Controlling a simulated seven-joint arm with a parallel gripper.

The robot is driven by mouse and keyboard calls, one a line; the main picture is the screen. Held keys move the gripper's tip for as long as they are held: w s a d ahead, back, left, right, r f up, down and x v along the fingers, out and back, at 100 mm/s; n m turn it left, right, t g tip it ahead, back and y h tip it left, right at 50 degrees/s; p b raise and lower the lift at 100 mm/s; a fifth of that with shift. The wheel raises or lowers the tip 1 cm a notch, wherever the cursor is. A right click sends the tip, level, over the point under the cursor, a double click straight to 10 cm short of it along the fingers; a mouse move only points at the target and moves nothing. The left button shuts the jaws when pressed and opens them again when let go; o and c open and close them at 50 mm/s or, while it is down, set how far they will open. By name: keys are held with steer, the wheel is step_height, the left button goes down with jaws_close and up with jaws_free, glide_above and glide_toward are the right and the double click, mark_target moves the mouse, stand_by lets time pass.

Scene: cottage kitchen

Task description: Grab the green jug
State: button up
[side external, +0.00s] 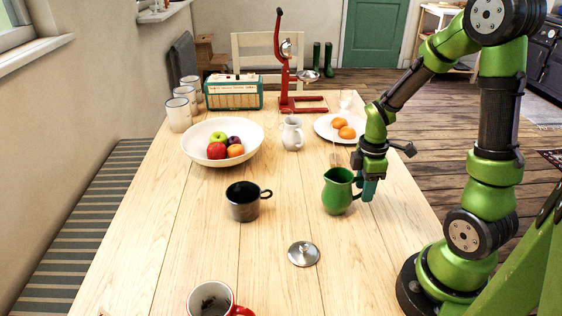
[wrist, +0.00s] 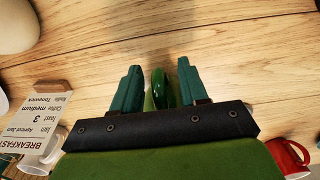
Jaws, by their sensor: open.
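The green jug (side external: 336,196) stands upright on the wooden table (side external: 180,215), right of the dark mug, with its handle toward my gripper. My gripper (side external: 368,187) points down at the jug's handle side, low over the table. In the wrist view my gripper (wrist: 158,70) is open, its two teal fingers apart. Part of the green jug (wrist: 158,84) shows between the fingers; the rest is hidden behind the gripper body. I cannot tell whether either finger touches it.
A dark mug (side external: 244,203) and a metal lid (side external: 303,254) are nearby. A small white pitcher (side external: 292,135), a plate of oranges (side external: 322,129) and a fruit bowl (side external: 190,147) stand farther back. A red-handled mug (side external: 209,299) is in front. Bare table lies between.

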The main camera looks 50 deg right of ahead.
jaws_close()
steer(key=shift+r, duration=0.15)
stand_by(0.5)
